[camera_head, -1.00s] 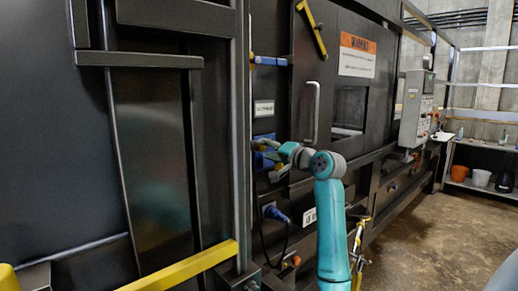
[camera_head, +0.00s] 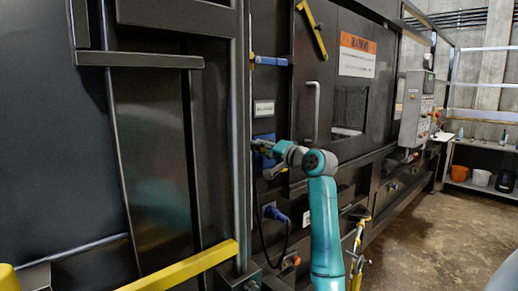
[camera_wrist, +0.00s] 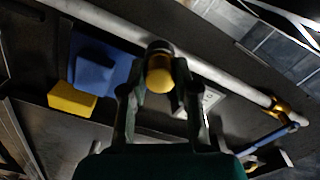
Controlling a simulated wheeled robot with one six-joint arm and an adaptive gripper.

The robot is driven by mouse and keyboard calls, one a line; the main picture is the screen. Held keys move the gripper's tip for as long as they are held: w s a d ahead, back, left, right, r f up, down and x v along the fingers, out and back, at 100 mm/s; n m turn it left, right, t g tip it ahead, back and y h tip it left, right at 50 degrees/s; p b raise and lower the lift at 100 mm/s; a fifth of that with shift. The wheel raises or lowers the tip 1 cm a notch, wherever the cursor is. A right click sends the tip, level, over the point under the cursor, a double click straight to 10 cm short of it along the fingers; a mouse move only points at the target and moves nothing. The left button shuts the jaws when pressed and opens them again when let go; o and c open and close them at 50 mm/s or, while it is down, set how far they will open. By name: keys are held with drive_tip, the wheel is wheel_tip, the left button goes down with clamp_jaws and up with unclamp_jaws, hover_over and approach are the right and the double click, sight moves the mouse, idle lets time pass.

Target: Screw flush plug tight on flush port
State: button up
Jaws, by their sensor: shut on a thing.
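A rounded yellow knob, which looks like the flush plug (camera_wrist: 160,78), sits between the fingers of my gripper (camera_wrist: 158,90) in the wrist view. My gripper is shut on it. A dark round collar (camera_wrist: 158,47) is directly behind the plug, in front of a pale pipe; it may be the flush port. I cannot tell whether the plug is seated in it or how tight it is. In the head view my gripper (camera_head: 260,146) is at the machine's dark side, by a blue plate (camera_head: 264,137); the plug is too small to make out there.
A blue part (camera_wrist: 97,68) and a yellow block (camera_wrist: 72,99) are left of the gripper in the wrist view. The pale pipe (camera_wrist: 225,82) runs diagonally behind. In the head view, a blue connector (camera_head: 275,213) with a cable hangs below, and a door handle (camera_head: 316,112) is to the right.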

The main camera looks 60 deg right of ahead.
clamp_jaws()
drive_tip(key=m, duration=0.4)
drive_tip(key=shift+m, duration=0.7)
drive_tip(key=m, duration=0.5)
drive_tip(key=m, duration=0.5)
